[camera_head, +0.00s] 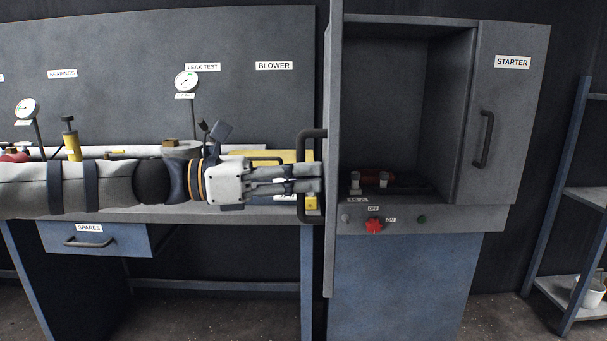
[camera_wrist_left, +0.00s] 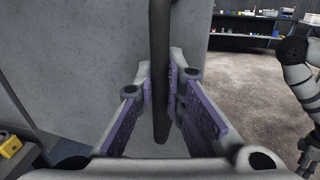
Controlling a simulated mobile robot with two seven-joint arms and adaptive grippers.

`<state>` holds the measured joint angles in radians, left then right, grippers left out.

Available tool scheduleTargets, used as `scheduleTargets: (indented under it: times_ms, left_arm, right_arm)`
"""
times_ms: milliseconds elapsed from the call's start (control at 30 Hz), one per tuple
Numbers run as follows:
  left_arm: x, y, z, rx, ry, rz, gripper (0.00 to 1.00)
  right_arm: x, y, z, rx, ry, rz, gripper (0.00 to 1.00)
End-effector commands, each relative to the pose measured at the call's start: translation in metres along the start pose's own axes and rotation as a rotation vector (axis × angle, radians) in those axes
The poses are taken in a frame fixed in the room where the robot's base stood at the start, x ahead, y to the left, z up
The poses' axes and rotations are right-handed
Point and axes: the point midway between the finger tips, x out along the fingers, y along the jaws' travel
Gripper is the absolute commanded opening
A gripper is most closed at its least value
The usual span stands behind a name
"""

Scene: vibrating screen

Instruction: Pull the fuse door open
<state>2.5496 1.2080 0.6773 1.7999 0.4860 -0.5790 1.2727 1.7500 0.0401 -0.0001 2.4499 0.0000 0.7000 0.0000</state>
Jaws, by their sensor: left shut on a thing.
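The fuse door (camera_head: 332,150) stands swung out from the starter cabinet (camera_head: 400,90), seen nearly edge-on, with the compartment behind it exposed. Its dark bar handle (camera_head: 304,150) is on the left side of the door. My left gripper (camera_head: 318,178) reaches in from the left and is shut on this handle. In the left wrist view, the purple-padded fingers of the gripper (camera_wrist_left: 163,100) close around the upright handle bar (camera_wrist_left: 159,50), with the grey door face (camera_wrist_left: 100,50) behind.
Inside the cabinet lies a red cylindrical part (camera_head: 377,177). The workbench (camera_head: 240,213) with gauges and a spares drawer (camera_head: 95,240) is left; a shelf rack (camera_head: 575,200) is right.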

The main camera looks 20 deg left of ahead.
Motion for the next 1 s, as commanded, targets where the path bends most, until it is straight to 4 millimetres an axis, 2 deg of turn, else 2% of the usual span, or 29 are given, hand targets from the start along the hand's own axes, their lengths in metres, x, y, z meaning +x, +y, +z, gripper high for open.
scheduleTargets:
  times_ms: [100, 133, 167, 500, 567, 833, 1000]
  left_arm:
    - [0.001, -0.002, -0.003, -0.003, 0.004, -0.005, 0.00]
    - [0.001, -0.002, -0.003, -0.003, 0.004, -0.005, 0.15]
    - [0.001, -0.002, -0.003, -0.003, 0.004, -0.005, 0.20]
    - [-0.004, 0.000, -0.001, 0.002, 0.001, 0.000, 0.20]
    - [-0.013, 0.000, 0.001, 0.002, -0.003, 0.002, 0.20]
    - [-0.081, 0.000, 0.003, 0.005, -0.011, 0.001, 0.20]
    - [-0.108, -0.002, 0.000, 0.000, -0.008, -0.007, 0.20]
  right_arm:
    - [0.001, 0.000, 0.001, 0.000, -0.002, 0.000, 0.40]
    - [0.001, 0.000, 0.001, 0.000, -0.002, 0.000, 0.40]
    - [0.001, 0.000, 0.001, 0.000, -0.002, 0.000, 0.40]
    - [0.000, 0.000, 0.000, 0.000, -0.001, 0.000, 0.40]
    - [0.000, 0.000, 0.000, 0.000, -0.001, 0.000, 0.40]
    - [0.000, 0.000, 0.000, 0.000, -0.001, 0.000, 0.40]
    - [0.000, 0.000, 0.000, 0.000, -0.001, 0.000, 0.40]
